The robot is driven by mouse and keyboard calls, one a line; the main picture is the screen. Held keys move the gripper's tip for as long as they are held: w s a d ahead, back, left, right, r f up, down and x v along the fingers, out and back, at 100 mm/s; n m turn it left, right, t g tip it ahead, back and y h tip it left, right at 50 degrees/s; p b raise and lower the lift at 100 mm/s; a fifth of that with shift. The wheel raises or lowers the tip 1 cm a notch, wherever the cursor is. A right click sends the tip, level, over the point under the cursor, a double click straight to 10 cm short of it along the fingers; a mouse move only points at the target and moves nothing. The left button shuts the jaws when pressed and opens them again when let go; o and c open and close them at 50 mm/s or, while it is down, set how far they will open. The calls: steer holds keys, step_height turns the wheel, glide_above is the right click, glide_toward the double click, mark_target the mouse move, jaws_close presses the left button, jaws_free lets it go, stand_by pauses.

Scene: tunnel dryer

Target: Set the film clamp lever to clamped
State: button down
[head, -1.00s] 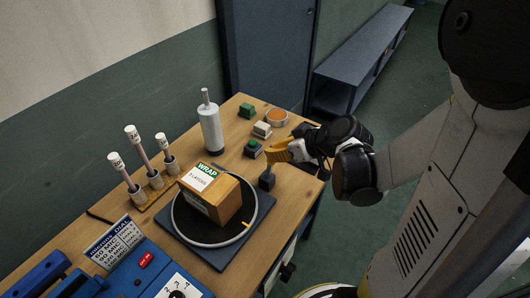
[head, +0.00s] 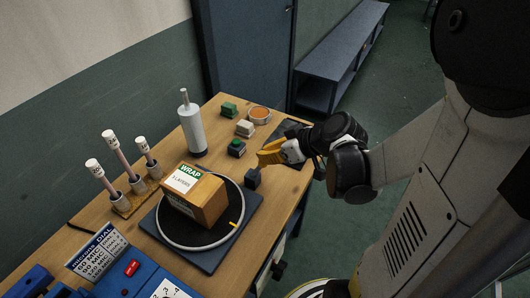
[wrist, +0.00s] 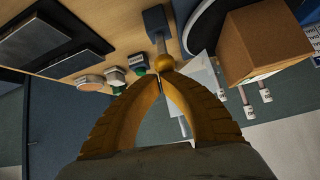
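The film clamp lever stands on a small dark blue block (head: 253,178) at the right back edge of the turntable (head: 159,222). In the wrist view its grey shaft (wrist: 160,42) rises from the blue block (wrist: 156,20) to a round orange-yellow knob (wrist: 164,62). My gripper (head: 261,159) has yellow fingers and is over the block. In the wrist view my gripper's fingertips (wrist: 163,76) come together right at the knob. The fingers look shut; I cannot tell whether the knob is pinched or only touched. An orange carton (head: 196,198) labelled WRAP sits on the turntable.
A dark and green button box (head: 236,148), a pale box (head: 245,128), a green box (head: 229,110) and an orange-rimmed round dish (head: 259,115) stand behind the lever. A grey-white cylinder (head: 192,130) stands farther left. A blue dial panel (head: 130,282) is at the front left.

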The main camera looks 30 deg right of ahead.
steer(key=shift+w+r, duration=0.1)
steer(key=w+r+p+v, duration=0.1)
steer(key=p+v, duration=0.4)
steer(key=v, duration=0.4)
steer(key=shift+r, duration=0.3)
steer(key=shift+w+a, duration=0.15)
